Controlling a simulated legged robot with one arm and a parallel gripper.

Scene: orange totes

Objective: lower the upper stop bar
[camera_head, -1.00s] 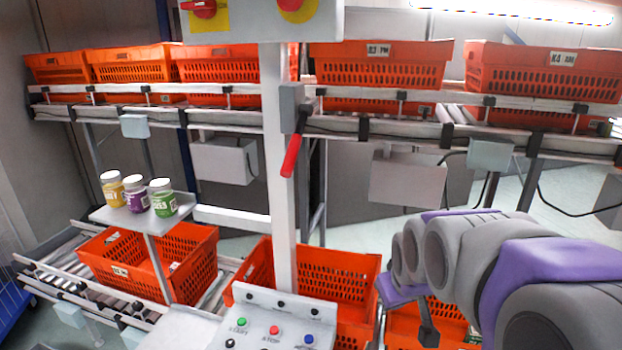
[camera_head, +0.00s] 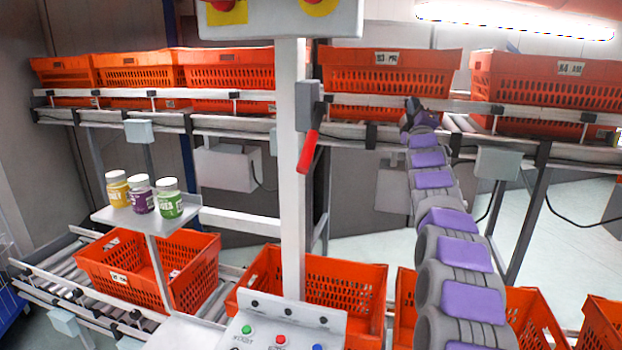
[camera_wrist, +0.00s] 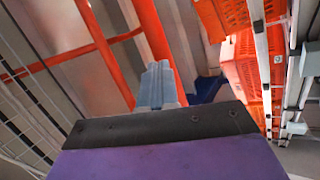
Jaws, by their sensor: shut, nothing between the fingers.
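My arm reaches up and away to the upper conveyor. My gripper (camera_head: 412,106) is small and dark there, at the front rail (camera_head: 350,131) near the gap between two orange totes. In the wrist view my gripper (camera_wrist: 160,72) shows as shut grey fingers with nothing held. I cannot clearly pick out the upper stop bar; my gripper and arm cover part of the rail. A lever with a red handle (camera_head: 308,152) hangs down from a grey box on the white post, left of my gripper. I cannot tell whether my gripper touches the rail.
Orange totes (camera_head: 390,72) and (camera_head: 543,80) stand on the upper conveyor. More totes (camera_head: 330,278) sit below. A white post (camera_head: 290,180) and button panel (camera_head: 285,322) stand in front. Several jars stand on a small shelf (camera_head: 145,220) at left.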

